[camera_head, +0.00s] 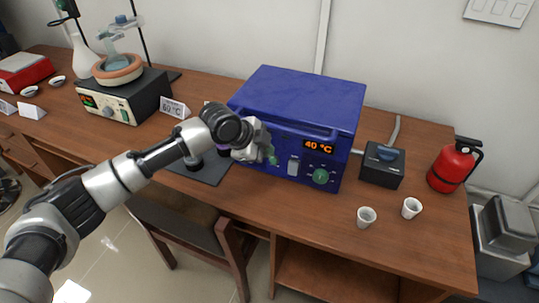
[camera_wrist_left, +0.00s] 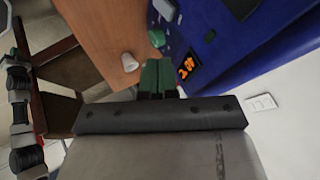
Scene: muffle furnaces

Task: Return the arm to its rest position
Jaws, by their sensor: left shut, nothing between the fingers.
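My left arm reaches in from the left in the head view. My left gripper (camera_head: 272,157) is shut and empty, in front of the blue muffle furnace (camera_head: 300,95), close to its front panel. I cannot tell whether it touches the panel. In the left wrist view my gripper's green-tipped fingers (camera_wrist_left: 158,75) are together with nothing held. The furnace's orange display (camera_head: 319,147) reads 40 °C, and a green knob (camera_head: 321,176) sits below it. The furnace's front also shows in the left wrist view (camera_wrist_left: 225,45). My right gripper does not show.
The wooden bench (camera_head: 290,215) carries a black box (camera_head: 383,166), two white cups (camera_head: 366,217) and a red fire extinguisher (camera_head: 454,166) at the right. A hotplate with glassware (camera_head: 122,97) and a 60 °C card (camera_head: 174,107) stand left. A chair (camera_head: 190,225) is below the bench's front edge.

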